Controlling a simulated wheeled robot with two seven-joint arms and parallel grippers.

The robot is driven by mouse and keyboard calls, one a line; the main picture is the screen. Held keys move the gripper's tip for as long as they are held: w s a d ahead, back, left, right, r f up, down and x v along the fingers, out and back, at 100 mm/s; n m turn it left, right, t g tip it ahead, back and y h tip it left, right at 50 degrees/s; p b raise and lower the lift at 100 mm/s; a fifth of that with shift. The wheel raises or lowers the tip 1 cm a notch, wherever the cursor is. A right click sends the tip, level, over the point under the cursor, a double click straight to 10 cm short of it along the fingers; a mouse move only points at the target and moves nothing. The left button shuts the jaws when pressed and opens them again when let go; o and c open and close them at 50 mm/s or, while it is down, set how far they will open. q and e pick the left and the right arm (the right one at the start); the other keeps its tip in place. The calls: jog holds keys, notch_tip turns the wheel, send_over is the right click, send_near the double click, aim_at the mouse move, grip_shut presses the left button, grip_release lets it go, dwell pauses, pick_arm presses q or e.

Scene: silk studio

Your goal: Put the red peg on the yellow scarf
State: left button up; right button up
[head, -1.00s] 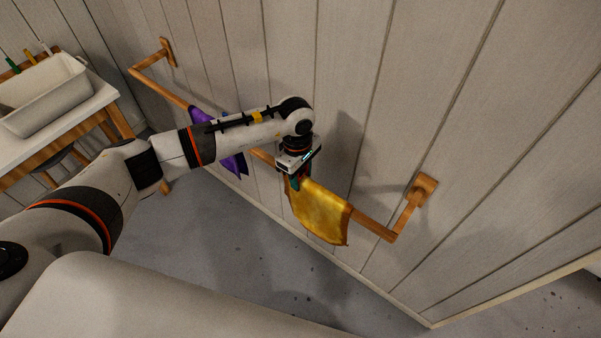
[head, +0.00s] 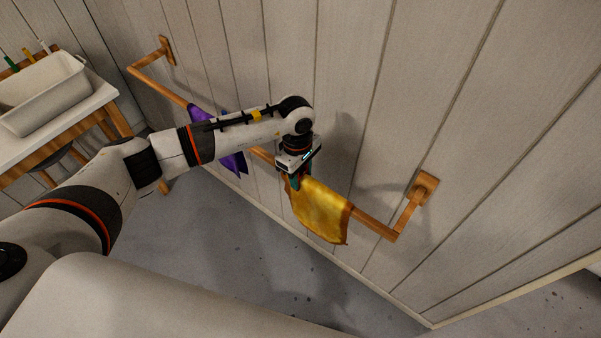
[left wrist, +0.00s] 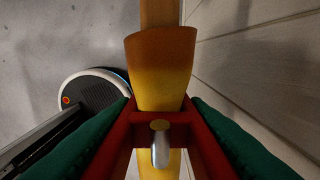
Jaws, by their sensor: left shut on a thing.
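The yellow scarf (head: 320,212) hangs over the wooden rail near its right end. My left gripper (head: 294,183) points down at the rail at the scarf's left edge. In the left wrist view its green fingers (left wrist: 160,112) are shut on the red peg (left wrist: 122,133), which has a metal spring at its middle. The peg lies in line with the scarf-covered rail, its red arms to either side of the yellow cloth (left wrist: 160,85). I cannot tell whether it grips the cloth. In the head view the gripper hides the peg. My right gripper is not in view.
The wooden rail (head: 375,224) is fixed to the panelled wall by brackets at both ends. A purple cloth (head: 233,163) hangs further left, partly behind my arm. A white tub (head: 45,95) stands on a table at the far left. The floor below is clear.

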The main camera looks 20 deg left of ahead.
pick_arm(q)
jog(key=o, duration=1)
jog(key=shift+o, duration=0.2)
jog(key=r, duration=0.3)
jog(key=r+b, duration=0.1)
jog(key=r, duration=0.3)
jog(key=r+b, duration=0.1)
jog(key=r, duration=0.2)
jog(key=shift+w+a+r, duration=0.2)
jog(key=shift+a+r, duration=0.1)
jog(key=shift+a, duration=0.05)
jog(key=shift+r, duration=0.65)
